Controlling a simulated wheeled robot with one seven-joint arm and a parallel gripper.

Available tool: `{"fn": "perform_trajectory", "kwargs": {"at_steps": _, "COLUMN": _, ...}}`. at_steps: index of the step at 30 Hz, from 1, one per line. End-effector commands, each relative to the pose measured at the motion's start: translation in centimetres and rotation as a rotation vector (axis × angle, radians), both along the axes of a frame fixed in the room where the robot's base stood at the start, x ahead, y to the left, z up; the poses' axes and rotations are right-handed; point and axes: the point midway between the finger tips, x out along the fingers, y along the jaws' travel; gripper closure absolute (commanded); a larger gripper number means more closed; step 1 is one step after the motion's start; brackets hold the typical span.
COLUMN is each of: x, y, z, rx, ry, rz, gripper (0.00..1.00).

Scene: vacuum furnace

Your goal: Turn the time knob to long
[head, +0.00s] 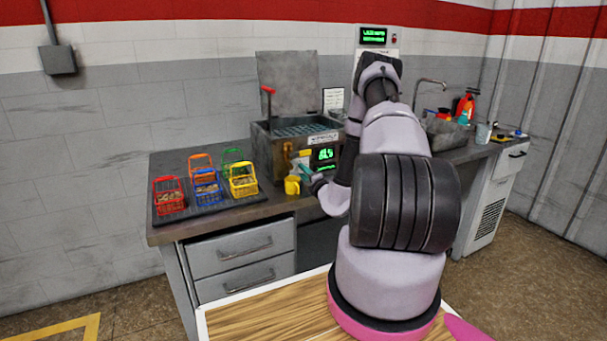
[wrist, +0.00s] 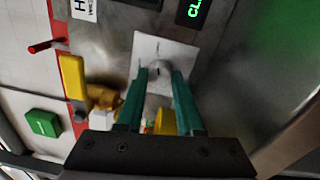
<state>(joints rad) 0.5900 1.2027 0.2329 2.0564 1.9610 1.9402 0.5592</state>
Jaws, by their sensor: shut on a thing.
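The time knob (wrist: 158,78) is a small grey knob on a pale square plate (wrist: 150,46) on the metal front of the machine, seen in the wrist view. My gripper (wrist: 159,84) has two teal fingers, one on each side of the knob, and is shut on it. In the head view my gripper (head: 306,170) is at the front of the grey machine (head: 262,140), beside its green-lit display (head: 323,155). The knob is hidden there behind my arm and gripper. I cannot read any setting marks around the knob.
A yellow-handled valve (wrist: 72,77) and a green button (wrist: 43,122) are left of the knob in the wrist view. Several coloured baskets (head: 169,198) stand on a dark mat at left. The machine's lid (head: 287,82) is raised.

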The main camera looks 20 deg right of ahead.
Motion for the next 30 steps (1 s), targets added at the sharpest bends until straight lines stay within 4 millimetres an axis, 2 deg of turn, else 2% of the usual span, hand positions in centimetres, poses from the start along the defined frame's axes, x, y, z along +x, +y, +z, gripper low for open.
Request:
{"fn": "perform_trajectory", "kwargs": {"at_steps": 9, "x": -0.1, "y": 0.0, "z": -0.1, "rx": 0.003, "ry": 0.003, "rz": 0.0, "gripper": 1.0}}
{"fn": "perform_trajectory", "kwargs": {"at_steps": 10, "x": -0.1, "y": 0.0, "z": -0.1, "rx": 0.003, "ry": 0.003, "rz": 0.0, "gripper": 0.56}}
{"fn": "perform_trajectory", "kwargs": {"at_steps": 12, "x": -0.1, "y": 0.0, "z": -0.1, "rx": 0.002, "ry": 0.003, "rz": 0.0, "gripper": 0.34}}
{"fn": "perform_trajectory", "kwargs": {"at_steps": 23, "x": -0.4, "y": 0.0, "z": -0.1, "rx": 0.002, "ry": 0.002, "rz": 0.0, "gripper": 0.34}}
{"fn": "perform_trajectory", "kwargs": {"at_steps": 26, "x": -1.4, "y": -0.2, "z": -0.2, "rx": 0.003, "ry": 0.003, "rz": -0.002, "gripper": 0.34}}
{"fn": "perform_trajectory", "kwargs": {"at_steps": 30, "x": -4.1, "y": -0.3, "z": -0.3, "rx": 0.004, "ry": 0.005, "rz": -0.003, "gripper": 0.34}}
